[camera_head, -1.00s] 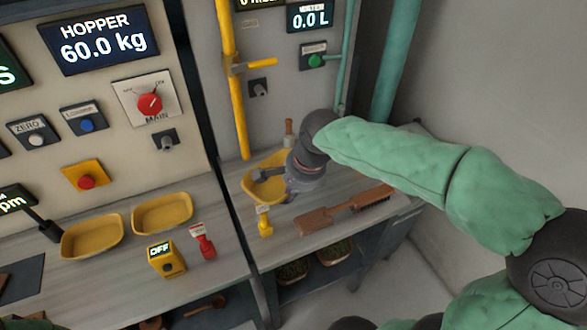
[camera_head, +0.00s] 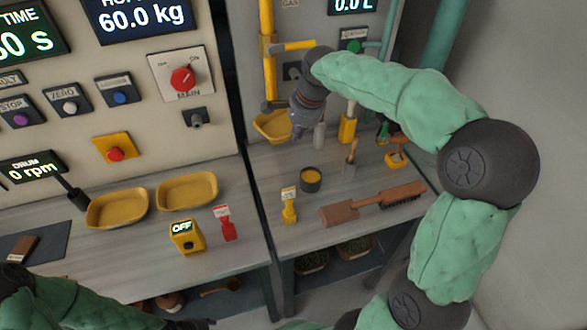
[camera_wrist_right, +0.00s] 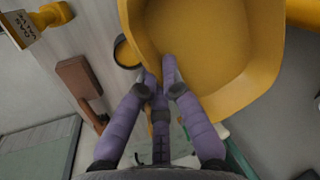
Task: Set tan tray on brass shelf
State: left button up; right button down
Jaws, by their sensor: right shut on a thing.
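The tan tray, yellowish with raised walls, shows in the head view (camera_head: 270,126) above the back of the right-hand bench. My right gripper (camera_head: 298,128) is shut on its right side and holds it raised. In the right wrist view the purple fingers (camera_wrist_right: 165,72) grip the tray's wall (camera_wrist_right: 150,40), and the tray looks empty. I cannot pick out a brass shelf for certain. The left arm (camera_head: 60,300) comes in at the lower left; dark parts of the left gripper (camera_head: 190,323) show at the bottom edge, with its jaws unclear.
Two similar trays (camera_head: 117,208) (camera_head: 187,190) stand on the left bench. On the right bench are a dark pot (camera_head: 311,179), a yellow tagged item (camera_head: 289,205) and a wooden brush (camera_head: 372,203). A yellow pipe with a side arm (camera_head: 290,46) is close behind the held tray.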

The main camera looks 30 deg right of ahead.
jog(key=w, duration=0.3)
jog(key=shift+d, duration=0.3)
jog(key=shift+w+d+f+b, duration=0.1)
jog(key=shift+w+f+b, duration=0.1)
jog(key=shift+f+b, duration=0.35)
jog(key=b, duration=0.4)
send_over(291, 172)
jog(key=s, duration=0.1)
notch_tip(291, 172, down, 10)
jog(key=shift+s+d+f, duration=0.1)
jog(key=shift+f, duration=0.15)
notch_tip(291, 172, down, 6)
jog(key=shift+f+b, duration=0.25)
jog(key=shift+b, duration=1)
jog(key=shift+r, duration=0.1)
jog(key=c, duration=1.7)
grip_release()
jog(key=shift+f, duration=0.2)
jog(key=shift+c, duration=0.2)
jog(key=o, duration=0.3)
